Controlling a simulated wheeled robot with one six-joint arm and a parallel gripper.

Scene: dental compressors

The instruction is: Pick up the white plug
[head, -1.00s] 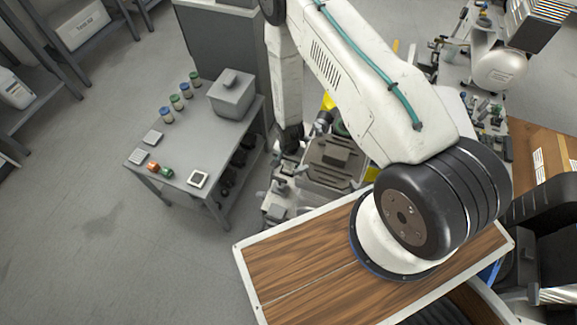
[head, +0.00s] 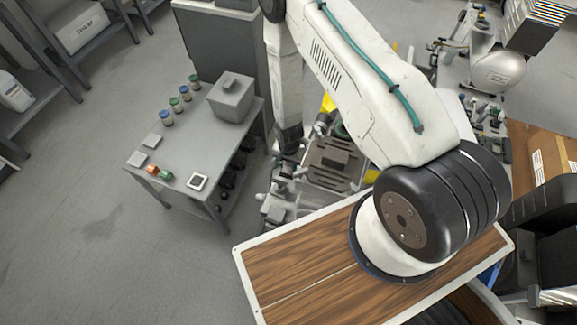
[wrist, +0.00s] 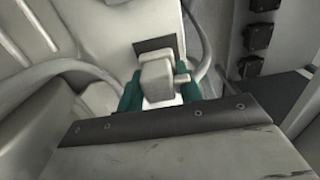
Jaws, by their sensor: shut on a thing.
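The white plug (wrist: 157,72) is a small pale block with a short stub on its right side, near the middle of the wrist view. My gripper (wrist: 161,93) has its teal fingertips on either side of the plug and is shut on it. The plug is in front of a dark rectangular opening (wrist: 155,45) in a pale housing. I cannot tell whether it still touches the opening. The lower part of the plug is hidden by my gripper's body. I cannot make out the plug in the head view.
A pale hose (wrist: 207,60) curves close by on the right of the plug. Dark sockets (wrist: 258,38) line a panel at the right. In the head view, a grey table (head: 185,150) with jars, small blocks and a box stands left of my arm. Open floor (head: 110,210) lies at the left.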

